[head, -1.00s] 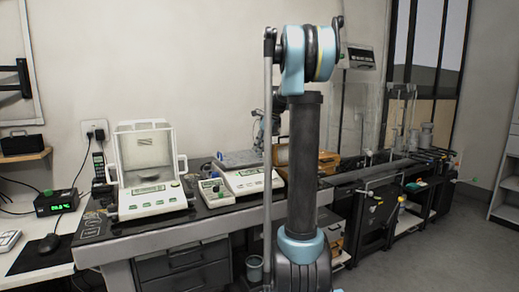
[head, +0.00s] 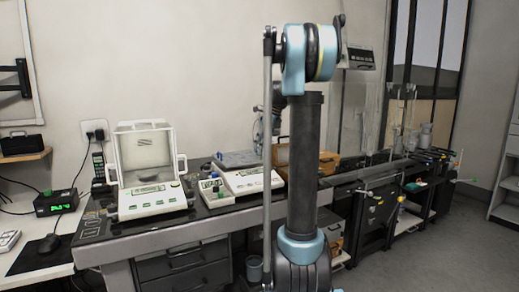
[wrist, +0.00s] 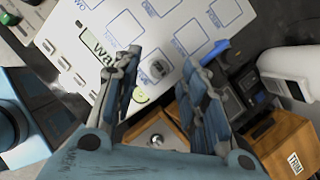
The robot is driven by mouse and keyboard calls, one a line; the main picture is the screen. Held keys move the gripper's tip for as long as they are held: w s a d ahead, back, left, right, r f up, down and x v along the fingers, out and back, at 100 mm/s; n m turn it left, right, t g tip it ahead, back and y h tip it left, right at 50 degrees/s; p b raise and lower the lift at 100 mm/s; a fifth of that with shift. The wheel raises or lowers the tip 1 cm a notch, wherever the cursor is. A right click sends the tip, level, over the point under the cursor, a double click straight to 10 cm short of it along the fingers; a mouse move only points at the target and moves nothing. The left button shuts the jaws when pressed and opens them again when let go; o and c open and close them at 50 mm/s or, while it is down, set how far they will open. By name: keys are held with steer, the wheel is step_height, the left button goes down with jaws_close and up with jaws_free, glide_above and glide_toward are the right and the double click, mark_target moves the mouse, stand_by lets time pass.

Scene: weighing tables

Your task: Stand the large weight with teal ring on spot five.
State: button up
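My gripper (wrist: 163,58) is open in the wrist view, its two fingers spread over a white board (wrist: 122,14) with blue-outlined squares. A small silver weight (wrist: 158,69) shows between the fingers on or above the board; I cannot see a teal ring on it. Another round silver piece (wrist: 156,140) sits in a wooden box (wrist: 172,127) below the fingers. I cannot tell which square is spot five. In the head view my gripper is hidden behind my arm's column.
A blue handle-like object (wrist: 215,50) lies near the right finger. A wooden box with a label (wrist: 290,145) stands at lower right. In the head view a balance with a glass shield (head: 150,190) and a smaller scale (head: 250,180) stand on the long bench (head: 190,232).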

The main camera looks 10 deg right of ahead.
steer(key=v, duration=1)
steer(key=s+a+f+n+h, duration=0.1)
steer(key=s+a+f+n, duration=0.1)
steer(key=s+f+n, duration=0.35)
steer(key=s+a+f+n, duration=0.1)
steer(key=s+f+n, duration=0.2)
steer(key=s, duration=0.6)
steer(key=s+a+f+n+h, duration=0.1)
steer(key=s+a+f+n, duration=0.1)
steer(key=s+f+n, duration=0.35)
steer(key=s+f+n+h, duration=0.1)
steer(key=s+f+n, duration=1)
steer(key=s+f, duration=0.7)
steer(key=s, duration=0.3)
steer(key=shift+d+f+h, duration=0.3)
steer(key=shift+d, duration=0.05)
steer(key=shift+s, duration=0.1)
steer(key=shift+w+f, duration=0.2)
steer(key=shift+w, duration=0.25)
